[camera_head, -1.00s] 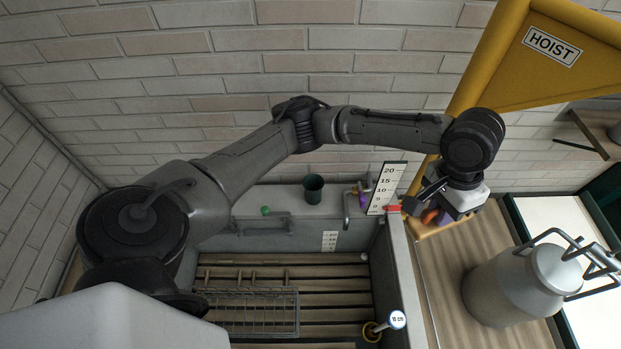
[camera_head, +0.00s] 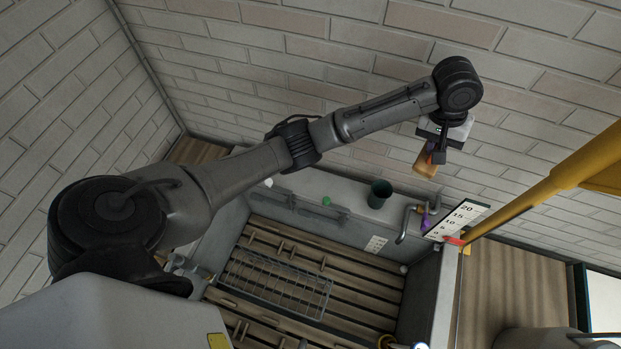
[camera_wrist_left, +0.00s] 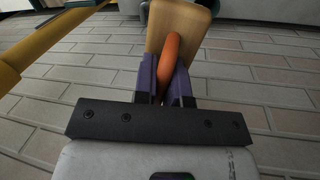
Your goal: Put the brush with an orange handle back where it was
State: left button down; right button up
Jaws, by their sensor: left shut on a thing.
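My left gripper (camera_head: 437,150) is shut on the orange-handled brush (camera_head: 425,164) and holds it up in the air in front of the brick wall, above the back ledge of the trough. In the left wrist view the orange handle (camera_wrist_left: 172,62) lies between the two purple-padded fingers (camera_wrist_left: 166,88). The brush's tan wooden body (camera_wrist_left: 180,22) reaches out past the fingertips. Its bristles cannot be made out. My right gripper is not in view.
On the ledge (camera_head: 345,197) stand a dark green cup (camera_head: 379,194) and a small green ball (camera_head: 326,201). A tap (camera_head: 408,220) and a numbered scale board (camera_head: 457,220) are to the right. A wire rack (camera_head: 275,282) lies in the slatted trough. The yellow hoist post (camera_head: 540,190) rises at right.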

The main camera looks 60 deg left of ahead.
pick_arm(q)
jog(key=shift+s+a+f+n+t+p, duration=0.1)
jog(key=shift+s+a+f+n+p, duration=0.45)
jog(key=shift+s+a+f, duration=3.5)
jog(key=shift+s+a+f+n+t+p, duration=0.1)
jog(key=shift+s+a+f+n+p, duration=0.45)
jog(key=shift+s+a+f, duration=3.45)
jog(key=shift+s+a+f+n+t+p, duration=0.1)
jog(key=shift+s+a+f+n+p, duration=0.5)
jog(key=shift+a+f, duration=6.6)
jog(key=shift+m, duration=0.3)
jog(key=d+f, duration=0.5)
jog(key=shift+s+f, duration=0.2)
jog(key=shift+s, duration=0.1)
jog(key=c, duration=1.2)
grip_release()
